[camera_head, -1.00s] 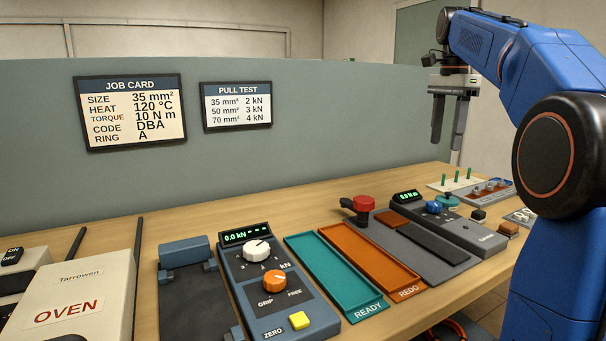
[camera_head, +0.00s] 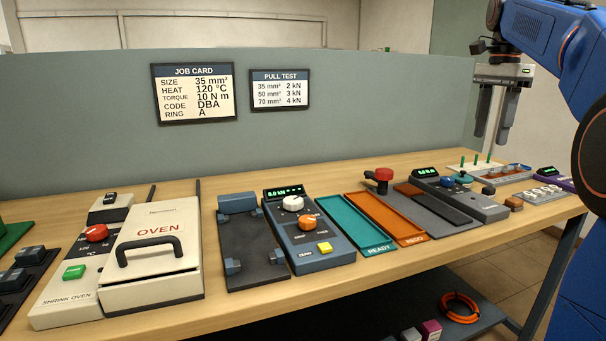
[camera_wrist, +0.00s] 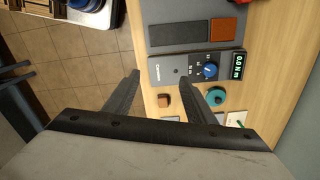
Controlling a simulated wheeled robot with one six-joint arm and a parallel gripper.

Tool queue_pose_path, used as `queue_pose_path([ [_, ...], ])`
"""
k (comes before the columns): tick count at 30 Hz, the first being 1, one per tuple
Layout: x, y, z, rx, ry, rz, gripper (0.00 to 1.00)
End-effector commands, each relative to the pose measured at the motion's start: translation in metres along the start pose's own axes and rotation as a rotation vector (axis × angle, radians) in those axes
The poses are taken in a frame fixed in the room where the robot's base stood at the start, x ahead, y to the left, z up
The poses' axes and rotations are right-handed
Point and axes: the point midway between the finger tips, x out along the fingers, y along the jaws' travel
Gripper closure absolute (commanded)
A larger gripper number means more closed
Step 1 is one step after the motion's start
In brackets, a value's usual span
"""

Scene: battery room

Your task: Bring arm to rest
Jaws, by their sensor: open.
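My gripper (camera_head: 494,115) hangs from my blue arm at the upper right of the head view. Its two dark fingers point down and stand apart, with nothing between them. It is above the right end of the bench, clear of the things on it. In the wrist view my gripper (camera_wrist: 158,88) also shows open and empty, with floor tiles and the bench edge below. The torque unit with a blue knob (camera_wrist: 209,71) and a lit 0.0 N m display lies beyond the fingertips.
The wooden bench (camera_head: 330,290) carries the shrink oven (camera_head: 160,225), the pull tester (camera_head: 310,240), the teal READY tray (camera_head: 378,250) and the orange REDO tray (camera_head: 412,240). A grey-green panel (camera_head: 380,110) stands behind. An orange cable coil (camera_head: 460,308) lies on the lower shelf.

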Motion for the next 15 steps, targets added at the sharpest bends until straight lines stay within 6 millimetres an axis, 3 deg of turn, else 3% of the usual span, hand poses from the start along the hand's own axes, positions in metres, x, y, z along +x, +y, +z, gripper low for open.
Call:
queue_pose_path([
  [15,0.022,0.031,0.034,-0.189,0.023,-0.048,0.50],
])
